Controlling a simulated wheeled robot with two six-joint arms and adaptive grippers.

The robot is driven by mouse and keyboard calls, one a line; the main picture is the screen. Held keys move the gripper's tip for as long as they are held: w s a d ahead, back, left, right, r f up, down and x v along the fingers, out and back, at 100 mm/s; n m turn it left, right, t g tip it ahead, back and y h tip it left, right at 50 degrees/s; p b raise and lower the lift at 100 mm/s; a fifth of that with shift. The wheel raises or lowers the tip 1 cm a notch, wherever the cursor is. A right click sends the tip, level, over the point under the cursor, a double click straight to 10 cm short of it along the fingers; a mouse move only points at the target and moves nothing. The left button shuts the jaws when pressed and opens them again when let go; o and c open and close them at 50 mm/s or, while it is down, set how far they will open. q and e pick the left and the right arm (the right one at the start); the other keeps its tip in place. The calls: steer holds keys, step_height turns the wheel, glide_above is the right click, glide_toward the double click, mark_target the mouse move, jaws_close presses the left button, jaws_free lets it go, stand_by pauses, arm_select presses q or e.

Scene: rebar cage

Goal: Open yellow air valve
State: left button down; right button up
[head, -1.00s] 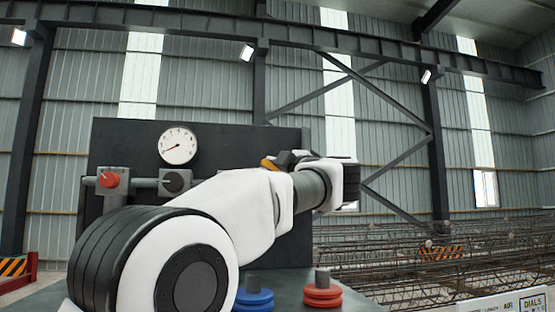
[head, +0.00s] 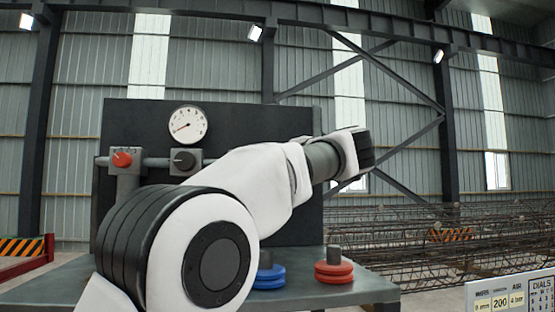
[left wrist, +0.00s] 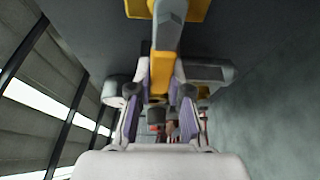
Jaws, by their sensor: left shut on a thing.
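The yellow valve handle (left wrist: 163,68) runs down the middle of the left wrist view, with a grey bar lying over its upper part. My left gripper (left wrist: 160,98) is closed around its lower end, with purple-lined fingers on both sides. In the head view my white left arm crosses in front of the dark panel (head: 260,125) and hides the gripper and the yellow valve. How far the handle is turned cannot be told. My right gripper is in neither view.
The panel carries a round gauge (head: 188,124), a red knob (head: 121,159) and a black knob (head: 184,160). Blue discs (head: 268,278) and red discs (head: 334,271) sit on the grey table (head: 375,287). A sign (head: 505,293) stands at lower right. Rebar cages (head: 400,235) lie behind.

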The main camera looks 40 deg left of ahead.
arm_select(q)
steer(key=shift+r, duration=0.2)
steer(key=c, duration=1.2)
jaws_free()
steer(key=shift+c, duration=0.2)
steer(key=shift+o, duration=0.8)
steer(key=shift+w+a+f, duration=0.1)
steer(key=shift+w+f, duration=0.05)
steer(key=shift+w, duration=0.1)
steer(key=v, duration=1.1)
steer(key=shift+w+d+f, duration=0.15)
steer(key=shift+d, duration=0.15)
steer(key=shift+a, duration=0.1)
